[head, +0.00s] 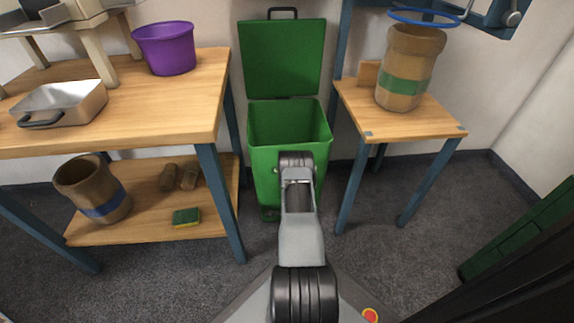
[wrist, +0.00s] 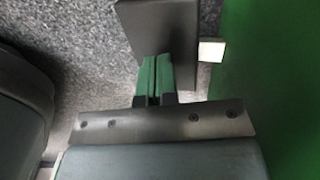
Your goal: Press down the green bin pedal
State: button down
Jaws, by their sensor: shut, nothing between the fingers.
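The green bin (head: 262,153) stands on the floor between two tables, with its lid (head: 282,57) swung up and open. Its green wall (wrist: 275,90) fills the right of the wrist view. The dark pedal plate (wrist: 185,50) shows at the top middle of the wrist view, beside the bin wall, with a small pale block (wrist: 211,50) at its right edge. My gripper (wrist: 154,62) is shut and empty, its green fingertips together and overlapping the pedal plate in the picture. They look to be at the plate; firm contact cannot be told. In the head view my arm hides my fingertips.
A wooden table with a shelf (head: 150,225) stands left, holding a purple bucket (head: 166,48) and a metal pan (head: 62,104). A smaller table (head: 420,122) with a sack (head: 408,60) stands right. Grey floor (head: 390,255) is clear in front of it.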

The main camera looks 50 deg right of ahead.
notch_tip(320, 180, up, 9)
jog(key=p, duration=0.6)
dwell(0.7)
